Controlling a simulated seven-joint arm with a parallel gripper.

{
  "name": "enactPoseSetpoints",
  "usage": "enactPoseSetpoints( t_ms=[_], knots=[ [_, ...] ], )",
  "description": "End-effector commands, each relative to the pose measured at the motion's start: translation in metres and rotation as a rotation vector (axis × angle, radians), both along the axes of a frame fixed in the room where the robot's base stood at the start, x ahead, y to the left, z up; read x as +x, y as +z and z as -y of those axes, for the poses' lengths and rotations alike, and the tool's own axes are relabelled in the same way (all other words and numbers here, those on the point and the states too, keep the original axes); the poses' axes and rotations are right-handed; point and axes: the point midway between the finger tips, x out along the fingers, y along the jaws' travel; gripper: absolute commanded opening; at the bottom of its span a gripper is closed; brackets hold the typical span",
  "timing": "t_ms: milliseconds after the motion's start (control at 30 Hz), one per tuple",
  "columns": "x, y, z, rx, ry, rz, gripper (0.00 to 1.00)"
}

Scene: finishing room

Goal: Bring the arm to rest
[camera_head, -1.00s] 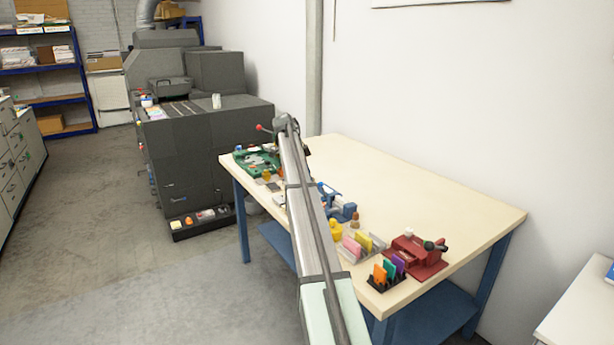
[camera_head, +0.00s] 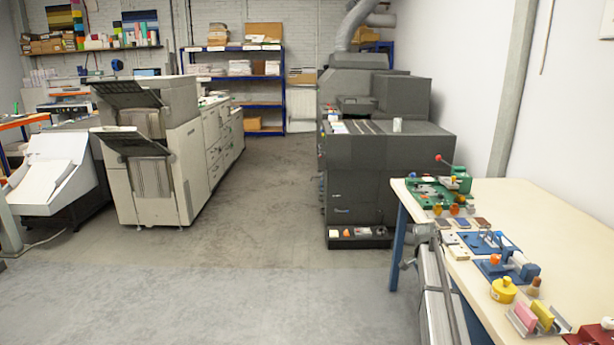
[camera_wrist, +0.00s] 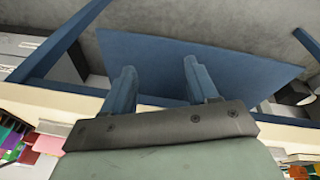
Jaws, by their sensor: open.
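My arm (camera_head: 435,300) shows at the lower right of the head view, along the table's left edge. Its far end is beside that edge, where a small dark part of it hangs outside the table. My gripper (camera_wrist: 159,68) shows in the wrist view with two blue fingers apart and nothing between them. The fingers point past the cream table edge (camera_wrist: 25,97) towards the blue lower shelf (camera_wrist: 225,70) and grey floor. Whether any part of the arm touches the table I cannot tell.
The worktable (camera_head: 570,235) holds a green fixture (camera_head: 432,192), a blue fixture (camera_head: 505,262), a yellow pot (camera_head: 503,290), a card rack (camera_head: 535,318) and a partly cut-off red device (camera_head: 592,336). A dark grey machine (camera_head: 385,180) stands behind. The floor (camera_head: 230,290) at left is clear.

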Motion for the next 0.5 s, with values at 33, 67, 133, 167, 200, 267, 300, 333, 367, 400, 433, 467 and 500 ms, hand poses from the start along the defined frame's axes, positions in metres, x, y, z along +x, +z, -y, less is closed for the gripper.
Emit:
enactPoseSetpoints(
  t_ms=[33,67,133,167,200,267,300,333,367,400,433,467,500],
  knots=[
    [-0.025,-0.023,-0.025,0.021,0.084,-0.015,0.59],
    [-0.034,-0.034,-0.037,0.033,0.134,-0.02,0.59],
    [-0.055,-0.06,-0.064,0.061,0.254,-0.035,0.59],
    [-0.065,-0.07,-0.076,0.074,0.306,-0.04,0.59],
    [-0.079,-0.083,-0.091,0.088,0.375,-0.047,0.59],
    [-0.101,-0.103,-0.113,0.112,0.481,-0.057,0.59],
    [-0.117,-0.115,-0.129,0.128,0.552,-0.062,0.59],
    [-0.129,-0.123,-0.139,0.14,0.604,-0.066,0.59],
    [-0.141,-0.132,-0.15,0.15,0.657,-0.07,0.59],
    [-0.157,-0.142,-0.164,0.164,0.726,-0.074,0.59],
    [-0.168,-0.149,-0.172,0.173,0.773,-0.076,0.59],
    [-0.179,-0.154,-0.181,0.182,0.819,-0.079,0.59],
    [-0.192,-0.162,-0.191,0.193,0.877,-0.08,0.59]
  ],
)
